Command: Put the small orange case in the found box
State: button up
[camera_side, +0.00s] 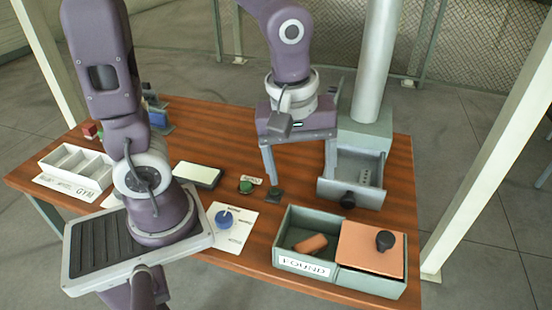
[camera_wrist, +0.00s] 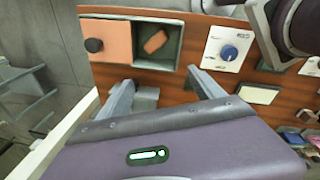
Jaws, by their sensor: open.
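The found box (camera_side: 305,267) is a grey-green box with a FOUND label at the front right of the table. A small orange case (camera_side: 310,244) lies in its open left compartment, and the case also shows in the wrist view (camera_wrist: 155,41). An orange lid (camera_side: 370,248) with a black knob covers the right compartment. My gripper (camera_side: 300,176) is open and empty, above the table behind the box and apart from the case. In the wrist view its two fingers (camera_wrist: 160,80) are spread wide, short of the box.
A grey drawer (camera_side: 352,188) with a black knob stands pulled out below a pale column. A blue dial (camera_side: 224,219) on a white card, green buttons (camera_side: 246,187) and a white-topped pad (camera_side: 198,175) are left of the box. A white divided tray (camera_side: 78,168) is at far left.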

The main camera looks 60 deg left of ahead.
jog(key=s+a+r+m+t, duration=0.3)
jog(key=s+r+m, duration=0.4)
jog(key=m, duration=0.5)
jog(key=shift+s+a+r+m+t, duration=0.3)
jog(key=shift+s+a+r+t, duration=0.1)
jog(key=shift+s, duration=0.7)
